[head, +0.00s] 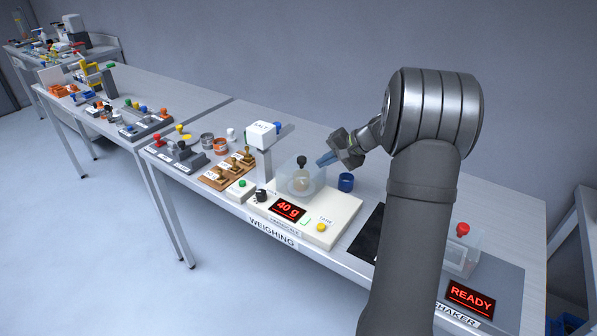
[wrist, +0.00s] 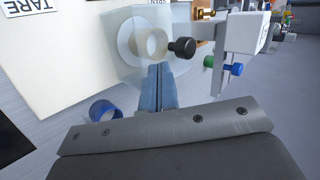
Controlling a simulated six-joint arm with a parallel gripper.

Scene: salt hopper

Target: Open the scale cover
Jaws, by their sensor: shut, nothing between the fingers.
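The scale (head: 330,222) is a cream box with a red display reading 40 g and a yellow TARE button. Its clear cover (head: 316,176) stands over the pan, with a black knob (head: 301,160) on it. The knob (wrist: 183,47) and cover (wrist: 122,35) also show in the wrist view. A beige cup (wrist: 151,43) is seen through the cover, on the pan. My gripper (head: 321,161) is shut and empty, its blue fingers close to the cover's right side, apart from the knob. In the wrist view the fingertips (wrist: 158,68) point at the cover; contact cannot be told.
The white salt hopper (head: 262,135) stands just behind and left of the scale, with a blue knob (wrist: 237,69). A blue cup (head: 345,182) stands right of the cover. Brass-handled weights (head: 233,163) lie left. A black mat (head: 367,235) lies right.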

